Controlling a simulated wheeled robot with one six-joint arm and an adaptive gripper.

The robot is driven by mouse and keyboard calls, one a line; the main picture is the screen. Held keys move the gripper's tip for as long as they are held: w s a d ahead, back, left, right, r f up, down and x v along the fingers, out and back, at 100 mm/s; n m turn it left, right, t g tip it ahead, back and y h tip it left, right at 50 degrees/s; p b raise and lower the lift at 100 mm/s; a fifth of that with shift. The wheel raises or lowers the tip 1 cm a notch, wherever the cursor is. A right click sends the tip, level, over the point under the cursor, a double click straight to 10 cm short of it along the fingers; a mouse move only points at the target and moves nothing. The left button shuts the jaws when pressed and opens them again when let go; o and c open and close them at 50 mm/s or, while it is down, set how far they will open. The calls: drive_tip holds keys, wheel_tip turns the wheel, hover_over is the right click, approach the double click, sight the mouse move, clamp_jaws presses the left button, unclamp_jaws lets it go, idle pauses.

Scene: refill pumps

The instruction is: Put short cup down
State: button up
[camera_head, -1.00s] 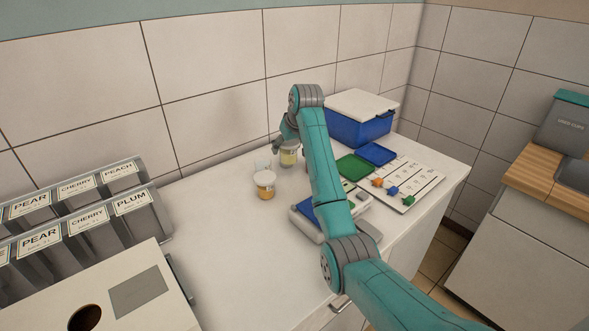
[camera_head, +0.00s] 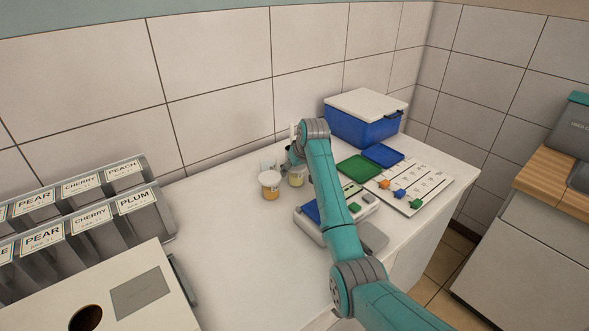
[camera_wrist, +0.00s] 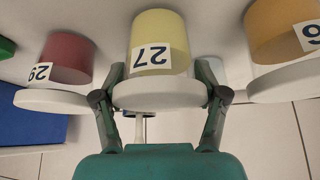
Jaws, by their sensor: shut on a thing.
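A short yellow cup (camera_wrist: 158,32) with a white lid and the label 27 is between the fingers of my gripper (camera_wrist: 160,76) in the wrist view, which shows it upside down. My gripper is shut on this cup near its lid. In the head view the yellow cup (camera_head: 297,179) is at the counter, right beside an orange cup (camera_head: 269,192), with my gripper (camera_head: 294,156) partly hidden behind my arm. I cannot tell whether the yellow cup's base touches the counter.
A red cup (camera_wrist: 67,55) labelled 29 shows in the wrist view. A scale-like device (camera_head: 306,220), green tray (camera_head: 358,167), blue tray (camera_head: 384,154) and blue box (camera_head: 365,128) are to the right. Clear counter (camera_head: 215,220) lies left.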

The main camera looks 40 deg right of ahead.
drive_tip(key=shift+f, duration=0.1)
drive_tip(key=o, duration=1.2)
drive_tip(key=shift+s+r, duration=0.1)
drive_tip(key=shift+r, duration=0.2)
drive_tip(key=v, duration=1.1)
drive_tip(key=shift+s+r, duration=0.15)
drive_tip(key=shift+r, duration=0.15)
